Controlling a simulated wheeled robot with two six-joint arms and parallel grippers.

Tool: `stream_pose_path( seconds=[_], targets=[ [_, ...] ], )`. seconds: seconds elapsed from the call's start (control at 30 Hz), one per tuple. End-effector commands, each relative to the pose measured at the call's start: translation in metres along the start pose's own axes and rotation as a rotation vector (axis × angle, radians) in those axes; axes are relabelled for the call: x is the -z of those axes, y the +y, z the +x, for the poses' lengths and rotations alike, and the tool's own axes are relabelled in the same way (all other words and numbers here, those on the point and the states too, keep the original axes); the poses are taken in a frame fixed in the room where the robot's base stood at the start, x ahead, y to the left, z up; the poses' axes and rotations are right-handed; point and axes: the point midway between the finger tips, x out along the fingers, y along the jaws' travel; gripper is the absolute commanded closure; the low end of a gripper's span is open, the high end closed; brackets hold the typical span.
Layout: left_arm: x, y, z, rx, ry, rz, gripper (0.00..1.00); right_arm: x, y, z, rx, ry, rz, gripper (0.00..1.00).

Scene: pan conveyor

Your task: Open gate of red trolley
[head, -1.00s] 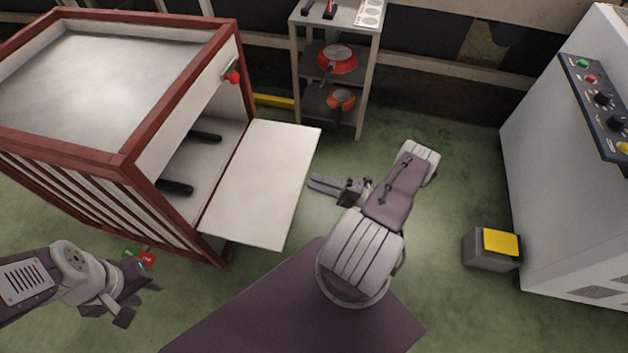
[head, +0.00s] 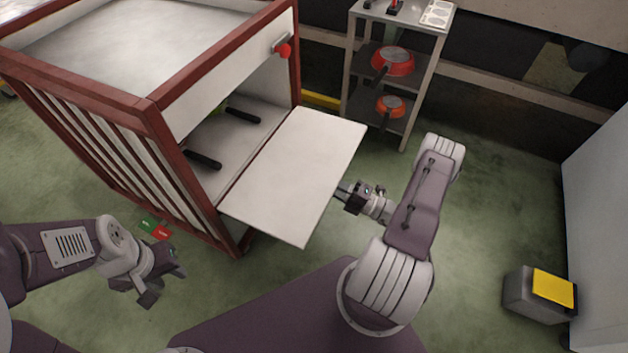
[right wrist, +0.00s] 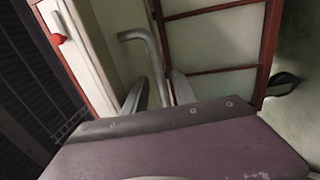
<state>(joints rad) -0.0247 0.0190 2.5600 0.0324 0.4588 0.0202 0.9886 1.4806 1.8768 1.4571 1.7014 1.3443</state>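The red trolley (head: 165,107) has a red frame and white panels, and stands at the left in the head view. Its white gate (head: 295,170) is folded out to the right, leaving the lower compartment open. My right gripper (right wrist: 158,80) is at the gate's outer edge; in the head view its fingertips are hidden behind the gate. In the right wrist view its fingers stand either side of a bent grey bar (right wrist: 140,37), seemingly with small gaps. A red knob (head: 284,50) sits on the trolley's upper panel. My left gripper (head: 165,285) is open and empty, left of the gate.
Two dark handles (head: 203,159) lie inside the compartment. A grey rack (head: 407,130) with red pans (head: 393,62) stands at the back. A grey box with a yellow top (head: 552,288) is on the floor at right.

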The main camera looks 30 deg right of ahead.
Motion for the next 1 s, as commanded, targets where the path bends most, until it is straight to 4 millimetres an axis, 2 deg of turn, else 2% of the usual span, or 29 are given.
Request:
stream_pose_path(
  seconds=[0.03, 0.2, 0.5, 0.53, 0.63, 1.0],
  targets=[
    [-0.001, 0.0, 0.009, 0.0, 0.0, 0.0, 0.64, 0.001, -0.004, 0.01, -0.001, 0.006, -0.001, 0.68],
    [-0.002, 0.0, 0.016, 0.0, 0.0, 0.0, 0.64, 0.0, -0.002, 0.032, 0.0, 0.002, 0.0, 0.68],
    [-0.002, 0.0, 0.016, 0.0, 0.0, 0.0, 0.64, -0.001, 0.0, 0.036, 0.0, -0.002, 0.0, 0.68],
    [-0.002, 0.0, 0.016, 0.0, 0.0, 0.0, 0.64, 0.0, 0.0, 0.036, 0.0, -0.002, 0.0, 0.73],
    [-0.002, 0.0, 0.016, 0.0, 0.0, 0.0, 0.64, 0.0, 0.0, 0.036, 0.0, -0.002, 0.0, 1.0],
    [-0.002, 0.0, 0.016, 0.0, 0.0, 0.0, 0.64, 0.0, 0.0, 0.036, 0.0, -0.001, 0.0, 1.0]
  ],
)
